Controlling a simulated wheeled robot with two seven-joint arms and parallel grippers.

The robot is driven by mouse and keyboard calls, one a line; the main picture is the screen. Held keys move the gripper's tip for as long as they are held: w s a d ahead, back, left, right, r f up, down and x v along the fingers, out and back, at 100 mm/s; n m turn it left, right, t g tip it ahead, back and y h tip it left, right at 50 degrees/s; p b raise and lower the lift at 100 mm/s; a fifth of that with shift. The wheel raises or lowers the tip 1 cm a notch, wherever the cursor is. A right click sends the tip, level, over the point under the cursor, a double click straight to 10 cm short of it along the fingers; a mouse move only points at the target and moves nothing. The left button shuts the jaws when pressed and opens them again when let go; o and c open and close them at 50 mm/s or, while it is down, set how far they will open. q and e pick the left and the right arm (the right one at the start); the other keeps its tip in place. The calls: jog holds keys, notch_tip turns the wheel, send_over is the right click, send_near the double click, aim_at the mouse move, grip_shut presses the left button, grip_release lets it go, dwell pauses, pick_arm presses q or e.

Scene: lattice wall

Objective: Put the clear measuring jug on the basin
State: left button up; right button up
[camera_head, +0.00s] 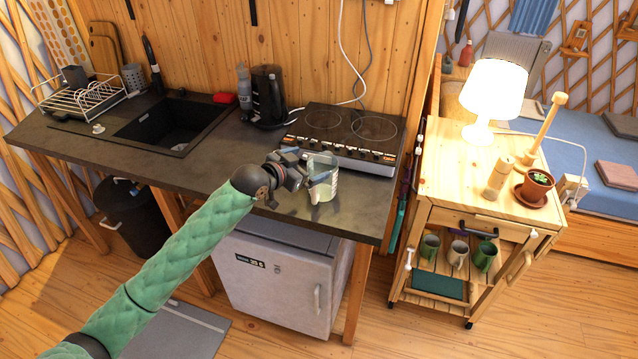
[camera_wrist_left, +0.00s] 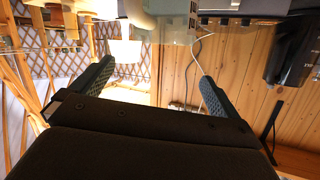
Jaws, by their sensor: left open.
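The clear measuring jug (camera_head: 324,188) stands upright on the dark counter, in front of the cooktop. My left gripper (camera_head: 307,164) is open at the jug's left side, with its fingers close to the jug's upper part. I cannot tell whether they touch it. In the left wrist view the two dark fingers (camera_wrist_left: 154,88) are spread apart, and a faint see-through shape, probably the jug, shows between and above them. The black basin (camera_head: 172,128) is sunk into the counter to the left and looks empty. My right gripper is not in view.
The cooktop (camera_head: 345,135) lies behind the jug. The counter between basin and jug is clear.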

pick_arm(q)
jog(key=f+n, duration=0.1)
jog(key=f, duration=0.1)
jog(key=n+p, duration=0.1)
jog(key=p, duration=0.4)
send_near(332, 163)
jog(key=w+d, duration=0.2)
jog(key=w, duration=0.1)
jog(key=shift+w+d+f+g+y, duration=0.25)
jog(key=shift+d+f+g+y, duration=0.15)
jog(key=shift+d+f+y, duration=0.1)
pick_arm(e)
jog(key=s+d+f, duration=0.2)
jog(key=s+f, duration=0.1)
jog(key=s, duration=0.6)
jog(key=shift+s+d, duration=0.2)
pick_arm(q)
jog(key=shift+c, duration=0.2)
jog(key=c, duration=1.3)
jog(key=shift+c, duration=0.2)
jog(key=shift+r, duration=0.1)
